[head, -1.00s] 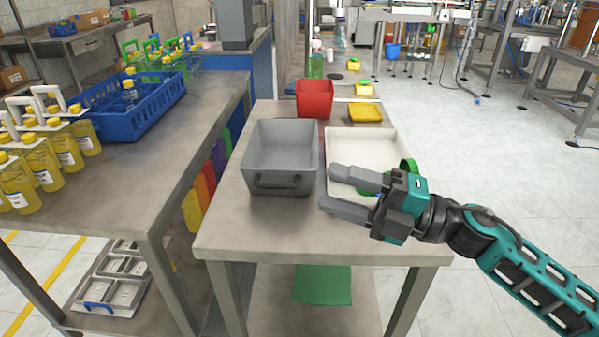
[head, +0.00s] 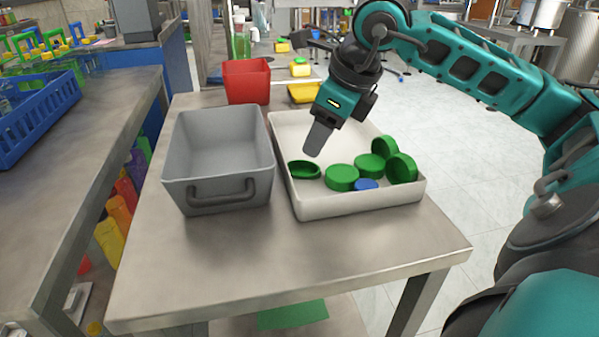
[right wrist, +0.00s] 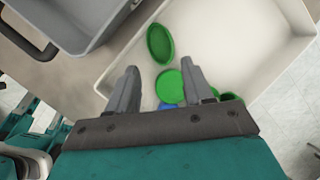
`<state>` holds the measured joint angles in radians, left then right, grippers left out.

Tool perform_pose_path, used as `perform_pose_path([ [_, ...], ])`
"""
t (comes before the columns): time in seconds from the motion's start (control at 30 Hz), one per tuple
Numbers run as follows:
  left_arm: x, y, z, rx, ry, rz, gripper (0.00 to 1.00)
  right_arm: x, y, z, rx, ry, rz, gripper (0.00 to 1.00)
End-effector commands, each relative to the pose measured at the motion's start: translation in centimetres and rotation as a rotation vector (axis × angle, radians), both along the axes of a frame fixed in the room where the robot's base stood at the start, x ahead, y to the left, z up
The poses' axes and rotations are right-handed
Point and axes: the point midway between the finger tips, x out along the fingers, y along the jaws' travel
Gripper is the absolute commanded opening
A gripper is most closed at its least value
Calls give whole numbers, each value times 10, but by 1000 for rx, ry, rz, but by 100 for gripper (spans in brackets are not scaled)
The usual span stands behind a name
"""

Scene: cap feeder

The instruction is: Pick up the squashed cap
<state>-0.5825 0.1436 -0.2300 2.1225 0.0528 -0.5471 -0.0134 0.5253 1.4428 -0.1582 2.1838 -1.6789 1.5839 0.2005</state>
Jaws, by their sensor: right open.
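The squashed cap (head: 304,170) is a green oval, narrower than the round caps, lying at the left side of the white tray (head: 317,209). In the right wrist view the squashed cap (right wrist: 160,44) lies just beyond my fingertips, near the tray's left wall. My right gripper (head: 314,152) points down over the tray, just above and beside the squashed cap. It is open and empty; both fingers (right wrist: 159,68) show apart in the right wrist view. My left gripper is not in view.
Several round green caps (head: 342,177) and a blue cap (head: 367,184) lie in the tray, right of the squashed cap. A grey bin (head: 219,158) stands close on the left. A red bin (head: 247,82) stands behind. The table front is clear.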

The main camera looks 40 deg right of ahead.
Motion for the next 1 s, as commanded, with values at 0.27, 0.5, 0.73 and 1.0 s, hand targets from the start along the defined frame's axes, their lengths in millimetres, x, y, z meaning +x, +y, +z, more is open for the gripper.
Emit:
perform_pose_path([
  [0.27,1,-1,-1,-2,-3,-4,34,12,1,-27,3,-1,1,51],
  [0.5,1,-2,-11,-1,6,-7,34,26,1,-59,6,2,2,51],
  [0.73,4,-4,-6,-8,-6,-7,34,32,1,-73,3,1,0,51],
  [1.0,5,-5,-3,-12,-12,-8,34,32,1,-74,2,4,1,41],
])
